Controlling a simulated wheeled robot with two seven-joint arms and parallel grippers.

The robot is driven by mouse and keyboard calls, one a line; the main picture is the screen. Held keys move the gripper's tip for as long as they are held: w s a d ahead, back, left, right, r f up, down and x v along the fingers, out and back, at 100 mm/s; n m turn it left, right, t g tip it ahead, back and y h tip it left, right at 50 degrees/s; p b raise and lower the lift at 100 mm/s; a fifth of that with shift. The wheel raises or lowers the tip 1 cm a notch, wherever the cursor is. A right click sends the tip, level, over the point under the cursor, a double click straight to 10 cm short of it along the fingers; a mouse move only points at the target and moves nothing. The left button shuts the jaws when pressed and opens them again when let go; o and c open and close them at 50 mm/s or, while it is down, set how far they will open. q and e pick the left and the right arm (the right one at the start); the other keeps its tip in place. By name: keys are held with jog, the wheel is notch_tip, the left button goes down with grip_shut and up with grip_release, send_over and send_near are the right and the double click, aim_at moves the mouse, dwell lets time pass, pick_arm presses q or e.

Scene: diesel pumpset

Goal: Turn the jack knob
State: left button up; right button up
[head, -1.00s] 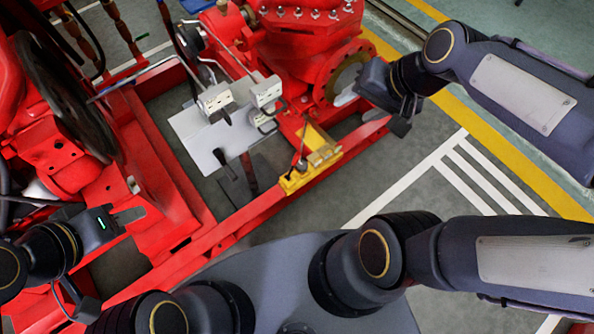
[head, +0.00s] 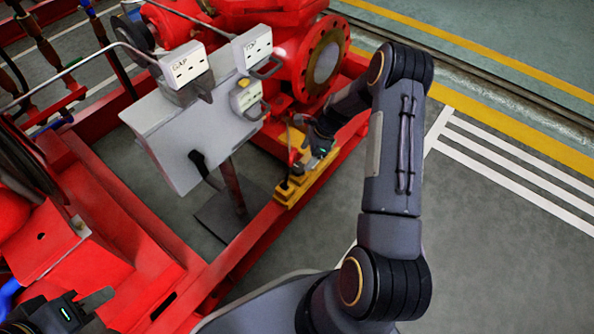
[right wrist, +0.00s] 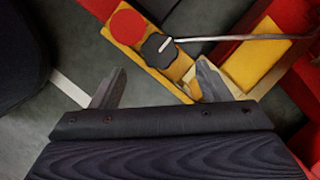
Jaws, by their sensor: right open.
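The yellow jack (head: 287,193) sits on the red frame in the head view, partly hidden by my right gripper. In the right wrist view, its dark lobed knob (right wrist: 158,50) lies on the yellow body, beside a round red cap (right wrist: 126,25). A thin metal rod runs right from the knob. My right gripper (head: 318,146) is at the jack. In the right wrist view, its open fingers (right wrist: 156,84) point toward the knob, one on each side and short of it, with nothing between them. My left gripper (head: 88,308) is at the lower left edge, partly cut off.
A grey panel (head: 165,150) with white labelled boxes (head: 184,66) stands left of the jack. A red flange (head: 323,55) is behind it. The red frame rail (head: 240,248) runs in front. The floor (head: 480,230) at the right is clear.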

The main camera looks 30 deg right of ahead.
aim_at(299, 167)
jog(key=b+x, duration=0.2)
jog(key=x, duration=0.4)
jog(key=shift+a+f, duration=0.15)
jog(key=shift+f, duration=0.05)
jog(key=c, duration=1)
